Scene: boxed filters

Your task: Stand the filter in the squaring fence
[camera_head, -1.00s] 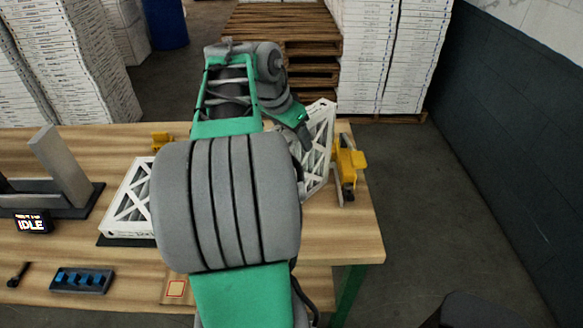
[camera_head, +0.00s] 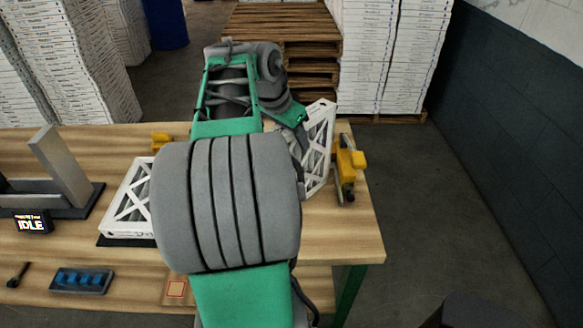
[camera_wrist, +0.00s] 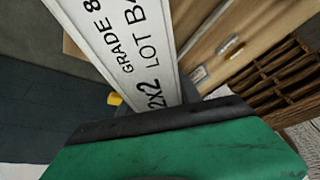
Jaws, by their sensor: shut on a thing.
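A white-framed filter (camera_head: 319,150) with a criss-cross face stands tilted near the right end of the table. My gripper (camera_head: 303,138) is shut on it, with the fingers mostly hidden by my arm and the filter. In the wrist view, the filter's printed white edge (camera_wrist: 128,48) runs up from the gripper (camera_wrist: 155,108). A yellow and dark fixture (camera_head: 348,168) stands close at the filter's right; I cannot tell whether they touch. A grey upright plate (camera_head: 60,165) on a dark base stands at the left. I cannot tell which of these is the squaring fence.
Another white-framed filter (camera_head: 128,205) lies on a dark mat, partly behind my arm. A small display (camera_head: 33,222) reads IDLE. A blue-studded tray (camera_head: 82,281) and a small dark tool (camera_head: 17,275) lie in front. The wooden table (camera_head: 345,235) is bare at front right.

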